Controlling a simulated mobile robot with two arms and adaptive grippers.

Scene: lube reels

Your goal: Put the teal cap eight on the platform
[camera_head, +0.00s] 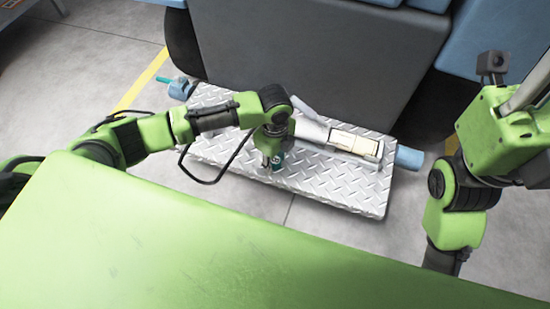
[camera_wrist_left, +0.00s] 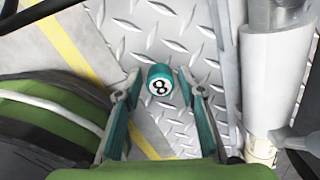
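The teal cap (camera_wrist_left: 160,80) shows its white disc with a black 8 facing the left wrist camera. It is between the fingertips of my left gripper (camera_wrist_left: 161,86), with a small gap visible at either side, so the fingers look open around it. In the head view the teal cap (camera_head: 277,163) is partly hidden below my left gripper (camera_head: 271,162), over the diamond-plate platform (camera_head: 335,190). I cannot tell for sure whether its base touches the plate. My right arm is at the right; its gripper is hidden behind the green body panel.
A white and grey cylindrical tool (camera_head: 350,142) lies along the platform to the right of the cap. Blue cylinders (camera_head: 409,157) stick out at the platform's ends. A large grey panel (camera_head: 320,60) stands behind. The platform's front right part is clear.

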